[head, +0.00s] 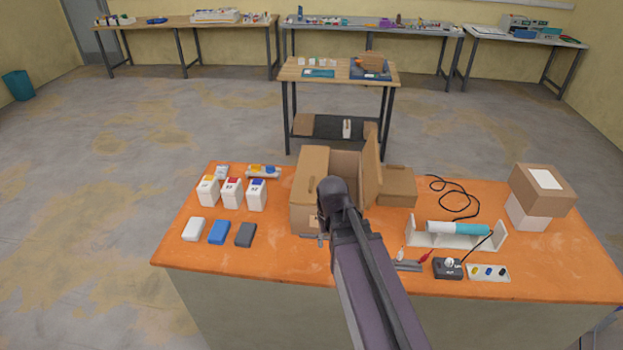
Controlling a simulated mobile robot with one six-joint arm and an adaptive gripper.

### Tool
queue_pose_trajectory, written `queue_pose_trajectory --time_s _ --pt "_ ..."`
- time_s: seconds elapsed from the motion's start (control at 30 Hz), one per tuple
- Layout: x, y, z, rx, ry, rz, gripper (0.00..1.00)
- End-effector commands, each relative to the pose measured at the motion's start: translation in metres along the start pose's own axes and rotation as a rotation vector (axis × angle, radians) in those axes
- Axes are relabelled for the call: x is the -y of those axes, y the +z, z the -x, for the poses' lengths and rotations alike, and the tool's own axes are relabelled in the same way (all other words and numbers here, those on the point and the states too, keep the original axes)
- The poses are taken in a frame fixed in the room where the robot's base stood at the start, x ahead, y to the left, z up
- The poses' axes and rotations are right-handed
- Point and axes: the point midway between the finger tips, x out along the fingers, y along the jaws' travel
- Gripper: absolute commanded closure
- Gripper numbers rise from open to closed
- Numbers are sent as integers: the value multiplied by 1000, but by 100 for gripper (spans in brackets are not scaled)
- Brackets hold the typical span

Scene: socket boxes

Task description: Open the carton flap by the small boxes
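A brown cardboard carton (303,216) stands on the orange table, left of its middle. Its left flap (311,170), on the side by the small boxes, appears to lie flat over the left part of the top. Its right flap (373,170) stands up, and part of the inside shows between them. The small white boxes, with yellow (208,190), red (232,193) and blue (257,194) marks, stand left of the carton. My gripper (320,235) is at the carton's front; my arm hides much of it and of the carton front. Its opening and any contact are unclear.
White, blue and grey blocks (245,235) lie at the table's front left. A smaller brown box (397,187) stands right of the carton. A cyan cylinder on a white stand (456,239), a black cable (455,199) and stacked boxes (541,190) occupy the right side.

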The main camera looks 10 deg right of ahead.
Motion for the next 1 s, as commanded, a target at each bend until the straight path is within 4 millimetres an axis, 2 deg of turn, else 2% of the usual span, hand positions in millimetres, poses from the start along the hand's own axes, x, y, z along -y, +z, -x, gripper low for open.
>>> queue_pose_trajectory --time_s 0.03,0.17,0.4,0.6,0.7,0.8,1.0 --pt "0 -20 14 0 0 -12 46" --pt "1 -61 37 0 0 -47 46" --pt "4 -152 86 0 -1 -138 46" --pt "5 -219 119 0 -1 -208 46" --pt "6 -242 130 0 -1 -235 46" --pt "6 -256 137 0 -2 -252 46" --pt "6 -265 139 0 -2 -267 46"
